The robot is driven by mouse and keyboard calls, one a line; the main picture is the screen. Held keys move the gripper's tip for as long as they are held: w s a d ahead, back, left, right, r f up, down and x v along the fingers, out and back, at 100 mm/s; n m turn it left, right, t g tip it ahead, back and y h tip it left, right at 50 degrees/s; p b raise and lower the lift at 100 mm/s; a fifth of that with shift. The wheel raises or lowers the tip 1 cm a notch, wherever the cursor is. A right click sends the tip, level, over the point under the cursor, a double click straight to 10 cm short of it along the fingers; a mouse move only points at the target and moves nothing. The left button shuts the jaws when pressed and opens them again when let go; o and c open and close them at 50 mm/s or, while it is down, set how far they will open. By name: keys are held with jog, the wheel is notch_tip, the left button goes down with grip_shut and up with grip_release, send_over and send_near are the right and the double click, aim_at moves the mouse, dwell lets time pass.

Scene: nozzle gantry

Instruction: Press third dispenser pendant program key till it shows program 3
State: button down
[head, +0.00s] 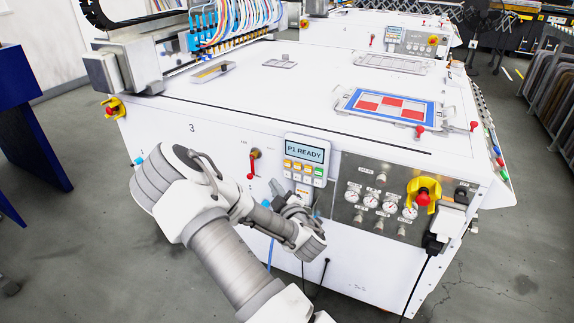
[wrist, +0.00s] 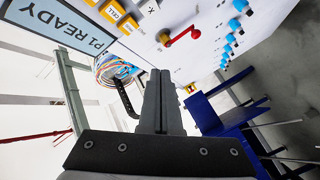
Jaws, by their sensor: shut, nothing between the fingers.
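The dispenser pendant (head: 304,160) hangs on the front of the white machine marked 3 (head: 191,127). Its screen (head: 304,150) reads P1 READY. Below the screen are orange keys, one green key and pale keys; their labels are too small to read in the head view. In the wrist view the screen (wrist: 62,25) and orange keys (wrist: 120,18) show at the upper left, turned sideways. My gripper (wrist: 160,74) is shut and empty, its tips apart from the keys. In the head view my gripper (head: 276,187) is just below and left of the pendant, partly covering its lower area.
A red-handled valve (head: 252,164) is left of the pendant. A gauge panel (head: 380,200) and a yellow-and-red switch (head: 424,192) are to its right. A blue stand (head: 32,120) is at the far left; it also shows in the wrist view (wrist: 225,115). Cables hang below.

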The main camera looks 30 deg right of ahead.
aim_at(284, 165)
jog(key=shift+w+d, duration=1)
jog(key=shift+d, duration=0.25)
jog(key=shift+w+d, duration=1)
jog(key=shift+d, duration=0.25)
jog(key=shift+d, duration=0.1)
jog(key=shift+w+d+b, duration=0.2)
jog(key=shift+d+b, duration=0.05)
jog(key=shift+b, duration=0.1)
jog(key=shift+w+d, duration=0.35)
jog(key=shift+d, duration=0.1)
dwell(1.0)
jog(key=shift+s+a, duration=0.6)
jog(key=shift+a, duration=0.15)
jog(key=shift+s+a, duration=0.8)
jog(key=shift+a, duration=0.2)
jog(key=shift+s+a, duration=0.75)
jog(key=shift+a, duration=0.25)
dwell(0.8)
